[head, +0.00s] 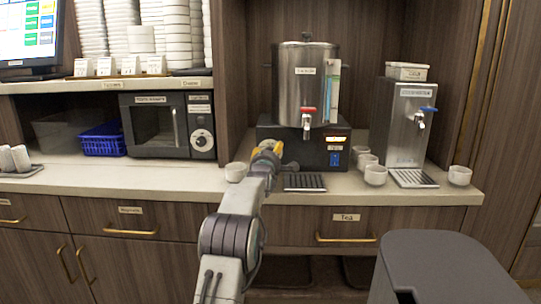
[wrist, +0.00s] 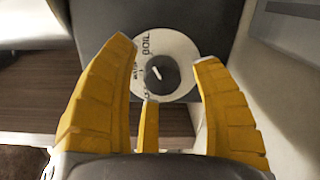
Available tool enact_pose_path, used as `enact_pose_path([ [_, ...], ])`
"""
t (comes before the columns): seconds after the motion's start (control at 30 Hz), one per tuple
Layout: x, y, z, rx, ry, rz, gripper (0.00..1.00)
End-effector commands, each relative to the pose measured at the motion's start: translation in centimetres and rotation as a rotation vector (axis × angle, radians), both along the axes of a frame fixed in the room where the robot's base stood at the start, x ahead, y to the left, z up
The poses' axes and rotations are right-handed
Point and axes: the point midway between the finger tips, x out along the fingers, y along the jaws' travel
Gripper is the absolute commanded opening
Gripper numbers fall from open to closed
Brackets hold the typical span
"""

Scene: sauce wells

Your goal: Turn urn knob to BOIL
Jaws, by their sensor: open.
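The steel urn (head: 305,85) stands on a black base (head: 330,148) on the counter, with a red-handled tap at its front. In the wrist view a round grey knob (wrist: 165,82) with a short white mark sits on a white dial (wrist: 180,48) on a dark face. The word BOIL reads near the dial's top; the other lettering is too small to read. The mark is slanted, and which end points is unclear. My gripper (head: 275,147) is at the base's left front; its yellow fingers are open on both sides of the dial, apart from the knob. The knob does not show in the head view.
A drip tray (head: 304,183) lies below the urn's tap. A white cup (head: 235,172) is left of my gripper. Several cups and a steel dispenser (head: 402,125) with a blue-handled tap stand to the right. A microwave (head: 168,126) is at the left.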

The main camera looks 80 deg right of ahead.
Motion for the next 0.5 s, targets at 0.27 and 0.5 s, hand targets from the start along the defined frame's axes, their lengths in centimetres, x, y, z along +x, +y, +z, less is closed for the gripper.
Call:
enact_pose_path([
  [0.27, 0.1, 0.3, -0.1, 0.002, 0.0, 0.0, 0.59],
  [0.5, 0.1, 1.7, 0.0, 0.003, 0.0, 0.001, 0.59],
])
